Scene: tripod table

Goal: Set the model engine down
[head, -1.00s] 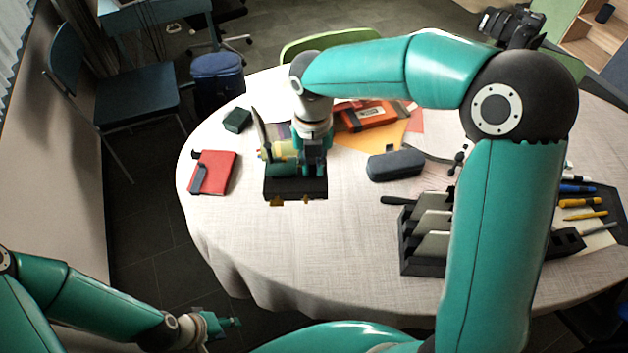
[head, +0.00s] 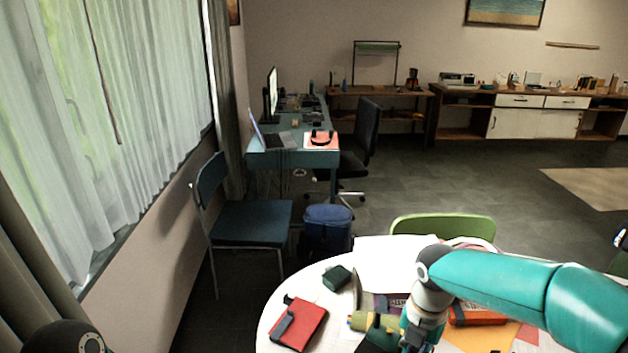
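The model engine (head: 371,322), with a yellow-green cylinder and a dark base, is low in the head view, over the near-left part of the round table (head: 272,322). My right gripper (head: 402,335) comes down on it from the right and appears shut on it. The fingertips are mostly hidden. The base is cut by the bottom edge, so I cannot tell whether it touches the cloth. My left gripper is out of view.
A red notebook (head: 301,325) lies left of the engine, with a small dark green box (head: 337,278) behind it. An orange-red case (head: 478,314) lies right of my gripper. A green chair (head: 443,226) stands behind the table, a blue bin (head: 327,229) beyond its left edge.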

